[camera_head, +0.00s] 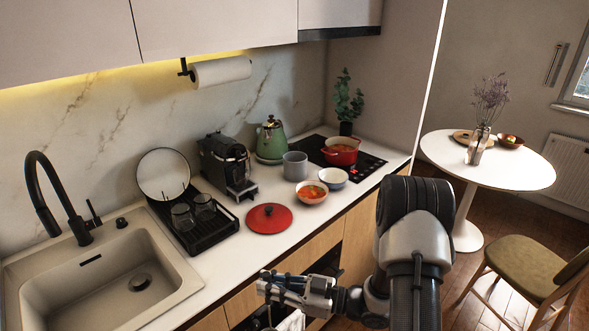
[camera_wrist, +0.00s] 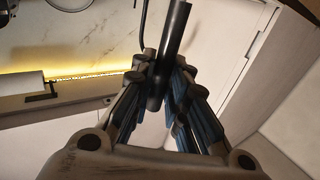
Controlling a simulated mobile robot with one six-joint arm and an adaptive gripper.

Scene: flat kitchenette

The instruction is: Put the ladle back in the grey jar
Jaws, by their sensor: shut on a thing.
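The grey jar (camera_head: 295,166) stands upright on the counter, between the green kettle and the bowls. My gripper (camera_head: 268,284) is low at the counter's front edge, well in front of the jar and apart from it. In the wrist view my gripper (camera_wrist: 158,80) is shut on a dark rod, which looks like the handle of the ladle (camera_wrist: 176,35). The rod sticks out beyond the fingertips, slightly tilted. The ladle's bowl is not clearly visible, and I cannot make the ladle out in the head view.
A soup bowl (camera_head: 312,194), a white bowl (camera_head: 333,179) and a red pot (camera_head: 341,151) are right of the jar. A coffee machine (camera_head: 226,166) and dish rack (camera_head: 205,228) are left.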

